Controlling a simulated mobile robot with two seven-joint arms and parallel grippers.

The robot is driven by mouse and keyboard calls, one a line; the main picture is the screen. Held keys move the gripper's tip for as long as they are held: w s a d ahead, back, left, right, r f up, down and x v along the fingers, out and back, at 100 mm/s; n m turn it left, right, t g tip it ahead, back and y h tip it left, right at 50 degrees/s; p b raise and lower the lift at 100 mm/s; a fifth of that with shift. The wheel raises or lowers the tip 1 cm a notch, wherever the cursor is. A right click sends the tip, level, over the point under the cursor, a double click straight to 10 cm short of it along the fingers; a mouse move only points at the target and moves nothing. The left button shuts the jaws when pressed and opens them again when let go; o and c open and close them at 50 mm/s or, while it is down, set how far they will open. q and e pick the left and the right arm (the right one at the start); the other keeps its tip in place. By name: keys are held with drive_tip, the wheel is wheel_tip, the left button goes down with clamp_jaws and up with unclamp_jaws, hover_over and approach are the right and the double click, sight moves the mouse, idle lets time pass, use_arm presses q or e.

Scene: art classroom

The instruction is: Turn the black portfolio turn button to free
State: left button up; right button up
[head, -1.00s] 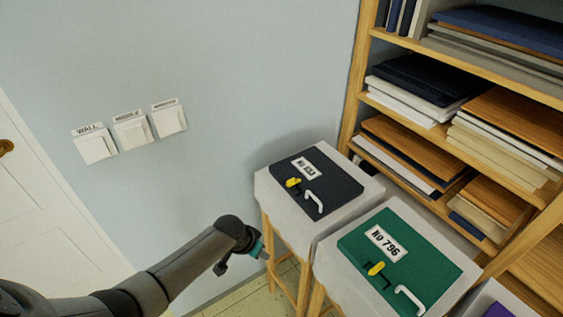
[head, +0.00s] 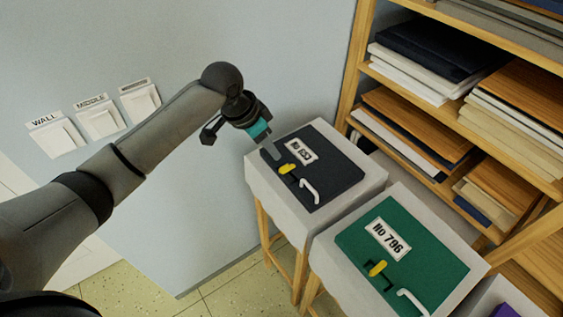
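The black portfolio (head: 327,176) lies on a white-topped stool (head: 262,186) against the wall. It has a white label, a yellow turn button (head: 288,168) and a white handle (head: 309,192). The turn button lies slanted near the portfolio's left edge, beside a small dark catch. My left gripper (head: 273,152) hangs above the left edge of the portfolio, just up and left of the yellow button, and looks apart from it. Its fingers are seen edge-on, so their opening is unclear. My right gripper is not in view.
A green portfolio (head: 405,247) with its own yellow button lies on a neighbouring stool to the right. A purple item (head: 503,311) shows at the lower right corner. A wooden shelf (head: 353,65) with stacked boards stands behind.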

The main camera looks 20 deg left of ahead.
sight(284, 166)
use_arm(q)
drive_tip(key=x, duration=0.9)
drive_tip(key=shift+w+f+b, duration=0.25)
drive_tip(key=shift+f+b, duration=0.05)
drive_tip(key=shift+b, duration=0.1)
clamp_jaws()
